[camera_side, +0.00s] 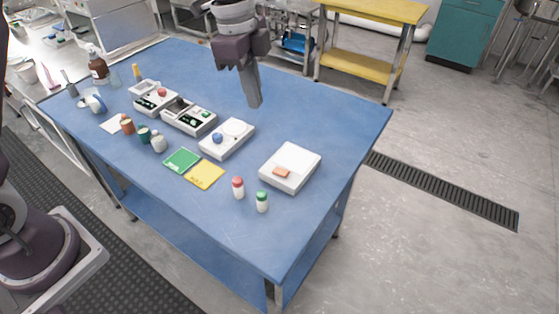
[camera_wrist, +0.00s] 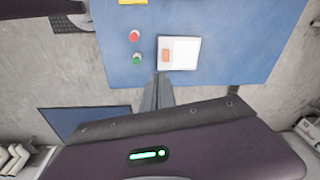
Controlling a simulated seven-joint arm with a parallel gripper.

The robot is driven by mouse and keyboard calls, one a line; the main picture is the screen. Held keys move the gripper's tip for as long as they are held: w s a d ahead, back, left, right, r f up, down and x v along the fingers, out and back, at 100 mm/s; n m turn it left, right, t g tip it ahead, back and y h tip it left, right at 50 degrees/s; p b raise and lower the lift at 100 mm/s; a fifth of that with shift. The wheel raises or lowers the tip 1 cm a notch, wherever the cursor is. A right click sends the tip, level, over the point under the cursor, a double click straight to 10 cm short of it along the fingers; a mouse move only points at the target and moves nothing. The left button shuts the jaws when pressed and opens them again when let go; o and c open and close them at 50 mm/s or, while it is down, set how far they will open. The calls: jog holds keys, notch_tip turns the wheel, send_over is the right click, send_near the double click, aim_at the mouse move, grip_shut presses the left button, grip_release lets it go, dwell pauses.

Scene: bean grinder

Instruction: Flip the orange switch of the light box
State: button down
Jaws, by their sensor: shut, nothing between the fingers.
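The light box (camera_side: 291,162) is a white square box on the right part of the blue table, with an orange switch (camera_side: 281,172) on its front part. In the wrist view the light box (camera_wrist: 183,52) lies just beyond my fingertips, and the orange switch (camera_wrist: 166,55) is on its left side. My gripper (camera_side: 255,104) is shut and empty, pointing down above the table, behind and left of the light box in the side view. Its fingers (camera_wrist: 158,78) also show in the wrist view. It appears apart from the switch.
A red-capped bottle (camera_side: 238,188) and a green-capped bottle (camera_side: 262,202) stand in front of the light box. A white device with a blue knob (camera_side: 218,138) is left of it. Green (camera_side: 182,160) and yellow (camera_side: 204,175) squares lie nearby. The table's right end (camera_side: 350,130) is clear.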

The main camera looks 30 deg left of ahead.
aim_at(284, 172)
jog(key=w+d+f+m, duration=0.1)
jog(key=f, duration=0.5)
jog(key=w+d+f+m, duration=0.1)
jog(key=f, duration=0.6)
jog(key=w+d+f+g, duration=0.1)
jog(key=w+d+f, duration=0.1)
jog(key=f, duration=0.5)
jog(key=shift+m+h, duration=0.3)
jog(key=shift+m, duration=0.1)
jog(key=shift+r, duration=0.1)
